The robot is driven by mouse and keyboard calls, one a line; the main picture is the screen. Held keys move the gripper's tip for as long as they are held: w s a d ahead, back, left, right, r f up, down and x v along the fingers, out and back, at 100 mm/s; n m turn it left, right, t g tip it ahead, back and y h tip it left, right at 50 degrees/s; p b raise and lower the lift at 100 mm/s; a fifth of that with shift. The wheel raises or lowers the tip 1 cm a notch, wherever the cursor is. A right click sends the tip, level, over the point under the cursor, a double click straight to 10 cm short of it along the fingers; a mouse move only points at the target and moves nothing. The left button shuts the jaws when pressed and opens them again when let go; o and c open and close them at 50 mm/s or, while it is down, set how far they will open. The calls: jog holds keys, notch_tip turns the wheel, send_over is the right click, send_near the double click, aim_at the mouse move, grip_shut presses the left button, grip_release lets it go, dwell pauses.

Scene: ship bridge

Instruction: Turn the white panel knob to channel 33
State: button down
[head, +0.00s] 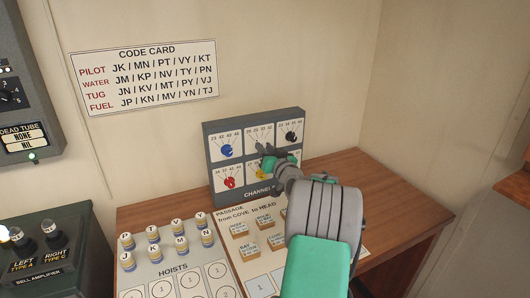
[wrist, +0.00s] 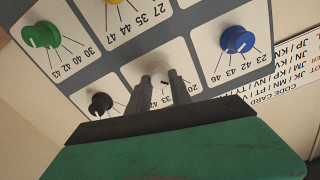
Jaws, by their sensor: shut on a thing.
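The grey channel panel (head: 240,195) stands upright at the back of the wooden desk, with knobs in two rows. The white knob (wrist: 160,74) is in the middle of the row with the blue and black knobs. My gripper (wrist: 164,80) is shut on it, one finger on each side; in the head view my gripper (head: 262,151) covers most of that dial. Numbers around it are partly hidden; 20 and 33 show in the wrist view, which is upside down. I cannot tell clearly which number the knob's pointer faces.
Close by are the blue knob (wrist: 237,40), black knob (wrist: 100,104), green knob (wrist: 41,35) and red knob (head: 229,183). Lettered hoist pegs (head: 154,250) and passage tiles (head: 249,250) lie in front. The desk's right side (head: 375,180) is clear.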

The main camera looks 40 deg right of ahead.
jog(key=shift+m+b, duration=0.65)
jog(key=shift+m, duration=5.85)
jog(key=c, duration=1.2)
grip_release()
jog(key=shift+o, duration=0.2)
jog(key=b+v, duration=0.2)
jog(key=v, duration=0.5)
jog(key=shift+s, duration=0.4)
